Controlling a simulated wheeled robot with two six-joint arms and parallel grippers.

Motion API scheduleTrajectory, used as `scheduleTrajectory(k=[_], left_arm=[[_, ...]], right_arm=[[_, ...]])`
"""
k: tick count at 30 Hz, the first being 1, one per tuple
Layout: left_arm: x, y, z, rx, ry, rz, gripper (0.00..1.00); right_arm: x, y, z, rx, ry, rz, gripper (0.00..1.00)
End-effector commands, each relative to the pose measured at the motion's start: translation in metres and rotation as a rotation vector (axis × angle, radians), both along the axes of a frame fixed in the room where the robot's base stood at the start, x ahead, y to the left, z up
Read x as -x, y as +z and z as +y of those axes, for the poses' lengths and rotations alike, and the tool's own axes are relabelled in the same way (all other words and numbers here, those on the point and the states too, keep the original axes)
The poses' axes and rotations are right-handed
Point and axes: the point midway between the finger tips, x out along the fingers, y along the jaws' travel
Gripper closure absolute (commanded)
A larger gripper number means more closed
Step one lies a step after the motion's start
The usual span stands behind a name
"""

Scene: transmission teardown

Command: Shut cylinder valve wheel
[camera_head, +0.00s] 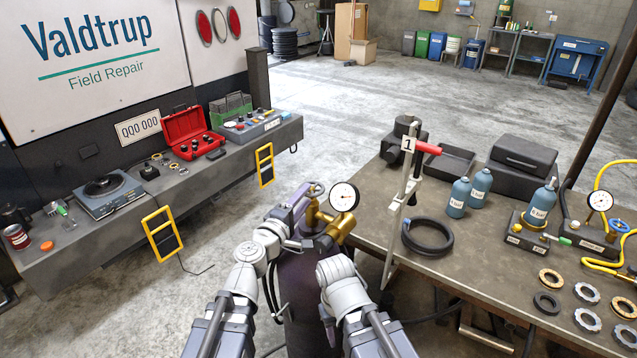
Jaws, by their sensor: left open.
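A dark purple gas cylinder (305,285) stands upright between my arms, left of the workbench. Its brass valve (313,214) carries a small valve wheel (316,188) on top. A brass regulator (339,232) with a round white gauge (344,197) is attached on the right side of the valve. My left gripper (303,198) is open, with its fingers close to the wheel from the left; I cannot tell whether they touch it.
The workbench (465,270) on the right holds blue bottles (459,197), a coiled black hose (427,237), gauges and several rings. A pale clamp stand (404,190) with a red handle rises at its near left edge. The grey truck shelf (110,215) is at left. Open concrete floor lies between.

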Motion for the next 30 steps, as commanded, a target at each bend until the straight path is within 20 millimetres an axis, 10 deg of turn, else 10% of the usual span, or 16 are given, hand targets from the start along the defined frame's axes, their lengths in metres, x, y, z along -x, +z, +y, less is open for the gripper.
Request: scheduleTrajectory(k=[18, 30], left_arm=[[-0.066, 0.0, -0.032, -0.001, -0.002, 0.0, 0.53], [-0.069, 0.0, -0.035, -0.001, -0.001, 0.0, 0.62]], right_arm=[[0.0, 0.0, 0.0, 0.0, 0.0, 0.0, 0.49], [0.0, 0.0, 0.0, 0.0, 0.0, 0.0, 0.49]])
